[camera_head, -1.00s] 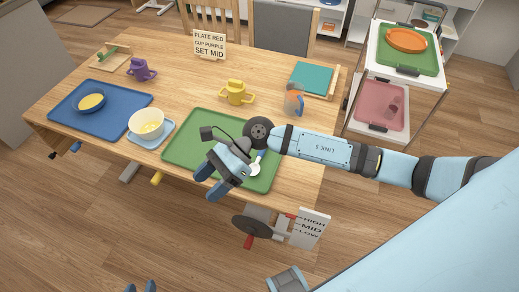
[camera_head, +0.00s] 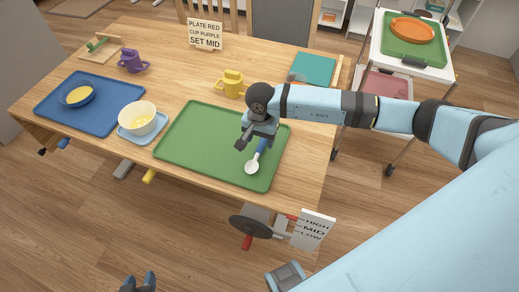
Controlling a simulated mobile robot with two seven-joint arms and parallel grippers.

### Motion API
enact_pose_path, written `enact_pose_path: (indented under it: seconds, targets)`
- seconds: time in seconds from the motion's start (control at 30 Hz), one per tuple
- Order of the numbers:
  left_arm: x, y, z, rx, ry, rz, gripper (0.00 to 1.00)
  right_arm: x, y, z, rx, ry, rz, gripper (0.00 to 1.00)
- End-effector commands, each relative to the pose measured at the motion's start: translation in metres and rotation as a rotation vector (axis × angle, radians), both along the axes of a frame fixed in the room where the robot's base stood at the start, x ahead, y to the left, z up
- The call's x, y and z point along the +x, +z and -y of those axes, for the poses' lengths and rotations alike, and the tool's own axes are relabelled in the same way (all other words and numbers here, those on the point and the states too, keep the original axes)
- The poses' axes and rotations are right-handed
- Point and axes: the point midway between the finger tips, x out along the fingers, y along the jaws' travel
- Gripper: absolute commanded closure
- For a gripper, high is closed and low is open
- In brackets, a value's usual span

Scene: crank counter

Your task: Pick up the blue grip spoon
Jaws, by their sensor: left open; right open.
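The spoon with a blue grip (camera_head: 262,146) lies on the right part of the green tray (camera_head: 198,150). Its pale bowl (camera_head: 252,167) points toward the tray's front edge. My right gripper (camera_head: 241,146) is over the tray, just left of and above the blue grip, with its fingers pointing down. It is open and holds nothing that I can see. The arm hides the far right corner of the tray. My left gripper (camera_head: 139,282) is at the bottom edge, away from the table, open and empty; only its tips show.
A yellow cup (camera_head: 231,84) stands behind the tray. A cream bowl (camera_head: 142,118) on a light blue mat stands to its left, near a blue tray (camera_head: 105,118). A crank (camera_head: 250,225) and a HIGH/MID/LOW sign (camera_head: 313,229) are at the front edge. A trolley (camera_head: 447,73) stands at right.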

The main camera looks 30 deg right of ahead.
Motion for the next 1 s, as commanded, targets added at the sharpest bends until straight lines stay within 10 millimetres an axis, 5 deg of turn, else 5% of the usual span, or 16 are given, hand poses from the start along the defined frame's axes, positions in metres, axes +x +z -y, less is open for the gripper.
enact_pose_path:
  seconds: [0.4,0.73,0.97,1.0]
  targets:
    - [0.001,0.004,0.000,0.002,-0.002,0.005,0.57,0.002,-0.049,-0.002,0.002,-0.001,-0.002,0.40]
    - [0.001,0.003,0.000,0.005,-0.003,0.005,0.57,0.003,-0.055,-0.001,0.001,-0.001,0.001,0.40]
    - [0.001,0.003,-0.001,0.005,-0.003,0.006,0.57,0.003,-0.055,-0.001,0.000,-0.001,0.000,0.93]
    - [0.001,0.003,-0.001,0.005,-0.003,0.006,0.57,0.003,-0.055,-0.001,0.001,-0.001,0.001,0.95]
